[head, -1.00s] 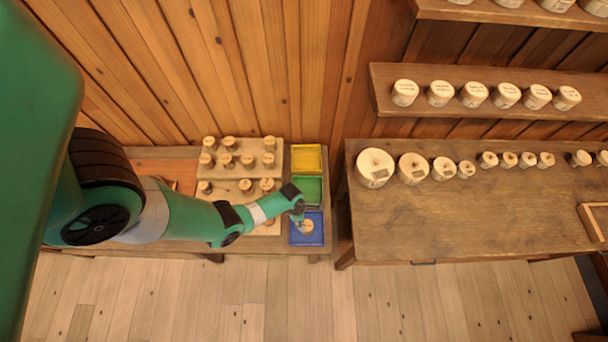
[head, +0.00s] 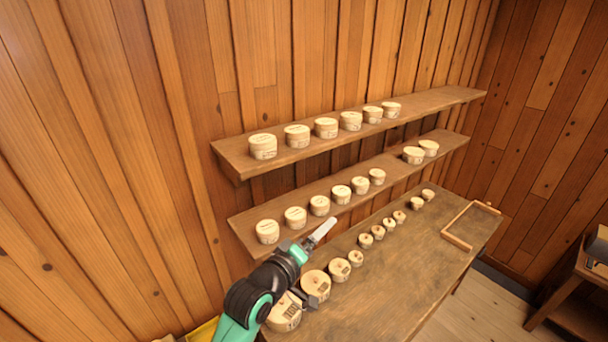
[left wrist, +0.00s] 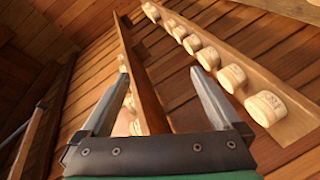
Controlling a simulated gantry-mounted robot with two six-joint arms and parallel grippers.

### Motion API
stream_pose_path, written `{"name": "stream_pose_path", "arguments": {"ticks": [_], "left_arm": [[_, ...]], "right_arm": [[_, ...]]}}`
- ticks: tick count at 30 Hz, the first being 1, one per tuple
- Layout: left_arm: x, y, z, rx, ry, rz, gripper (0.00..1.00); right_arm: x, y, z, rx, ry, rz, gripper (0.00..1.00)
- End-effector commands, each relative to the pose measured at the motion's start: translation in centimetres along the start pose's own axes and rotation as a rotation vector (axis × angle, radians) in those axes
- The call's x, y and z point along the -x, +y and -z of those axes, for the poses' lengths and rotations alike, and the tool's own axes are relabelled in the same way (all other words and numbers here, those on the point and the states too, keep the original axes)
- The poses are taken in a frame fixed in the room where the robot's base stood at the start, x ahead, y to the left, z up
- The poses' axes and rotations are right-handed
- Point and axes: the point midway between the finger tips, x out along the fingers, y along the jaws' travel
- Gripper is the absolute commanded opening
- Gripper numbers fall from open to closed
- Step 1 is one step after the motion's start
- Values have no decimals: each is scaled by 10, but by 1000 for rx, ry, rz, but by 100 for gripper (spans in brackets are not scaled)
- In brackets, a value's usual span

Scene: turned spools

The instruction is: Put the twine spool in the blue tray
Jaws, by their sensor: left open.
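My left gripper (head: 322,230) is raised in front of the lower wall shelf, above the bench. In the left wrist view its two fingers (left wrist: 160,76) are spread apart with nothing between them. The blue tray is out of view now. Several pale turned spools stand on the bench, among them a large spool (head: 316,284) and a smaller spool (head: 340,270). I cannot read their labels, so I cannot tell which is the twine spool. My right gripper is not in view.
A lower shelf (head: 251,220) and an upper shelf (head: 230,150) hold more pale spools. A wooden frame (head: 458,240) lies at the bench's far end. A yellow tray edge (head: 204,332) shows at the bottom. The bench's front part (head: 400,290) is clear.

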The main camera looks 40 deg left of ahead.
Motion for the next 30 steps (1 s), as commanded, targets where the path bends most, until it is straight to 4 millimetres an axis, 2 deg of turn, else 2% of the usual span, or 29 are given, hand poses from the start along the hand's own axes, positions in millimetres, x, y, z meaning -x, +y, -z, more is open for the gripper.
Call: {"name": "stream_pose_path", "arguments": {"ticks": [1,2,3,4,5,6,9,10,12,13,16,30], "left_arm": [[15,62,10,-129,43,-127,98],[27,96,17,-211,77,-197,98],[47,138,24,-318,131,-287,98],[64,170,29,-397,178,-353,98],[83,198,35,-472,231,-414,98],[111,233,41,-566,309,-488,98],[181,297,54,-752,509,-627,98],[199,309,57,-793,564,-654,98],[234,330,63,-866,672,-698,98],[246,335,65,-887,708,-709,98],[266,344,68,-926,773,-726,98],[266,344,68,-933,778,-723,98]], "right_arm": [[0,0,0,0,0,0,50],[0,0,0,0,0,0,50],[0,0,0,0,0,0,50],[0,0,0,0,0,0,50],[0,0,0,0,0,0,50],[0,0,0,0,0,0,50],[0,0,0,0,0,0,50],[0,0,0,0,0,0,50],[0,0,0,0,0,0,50],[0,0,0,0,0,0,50],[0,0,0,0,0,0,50],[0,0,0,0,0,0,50]]}}
